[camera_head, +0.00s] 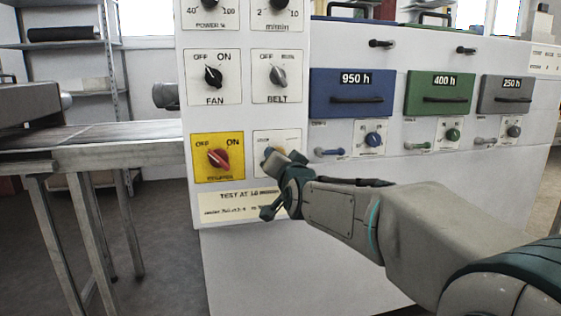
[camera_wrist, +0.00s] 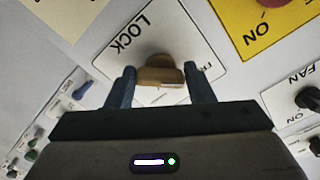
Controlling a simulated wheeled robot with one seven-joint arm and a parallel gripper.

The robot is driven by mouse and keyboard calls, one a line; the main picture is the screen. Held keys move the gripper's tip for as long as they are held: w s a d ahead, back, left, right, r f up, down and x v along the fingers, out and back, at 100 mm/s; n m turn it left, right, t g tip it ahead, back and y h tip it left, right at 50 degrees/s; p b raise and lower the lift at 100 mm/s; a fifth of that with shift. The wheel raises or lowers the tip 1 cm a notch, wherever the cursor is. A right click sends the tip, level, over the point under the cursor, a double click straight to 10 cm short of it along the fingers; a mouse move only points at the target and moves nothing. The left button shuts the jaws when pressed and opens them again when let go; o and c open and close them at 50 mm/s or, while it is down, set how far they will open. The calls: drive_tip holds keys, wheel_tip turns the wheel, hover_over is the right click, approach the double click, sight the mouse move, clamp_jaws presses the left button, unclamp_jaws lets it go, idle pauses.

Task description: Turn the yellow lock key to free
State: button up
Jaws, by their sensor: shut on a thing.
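The lock key (camera_wrist: 158,72) is a dull yellow-brown bar knob on a white plate (camera_wrist: 110,62) in the wrist view. "LOCK" is printed at one side of the plate, and a partly covered label shows at the other. My gripper (camera_wrist: 161,88) has one finger at each end of the key and is shut on it. In the head view the key (camera_head: 268,152) shows only as a small patch behind my gripper (camera_head: 280,160). Exactly which label the key points to is hard to tell.
A yellow plate with a red knob (camera_head: 219,158) is directly left of the key plate. The fan knob (camera_head: 213,77) and belt knob (camera_head: 279,76) are above. Blue (camera_head: 352,93), green (camera_head: 439,93) and grey (camera_head: 505,96) drawers are to the right. A conveyor table (camera_head: 90,155) stands left.

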drive_tip(key=o, duration=1)
drive_tip(key=shift+c, duration=0.2)
drive_tip(key=p+v, duration=0.2)
drive_tip(key=v, duration=1.2)
drive_tip(key=shift+w, duration=0.15)
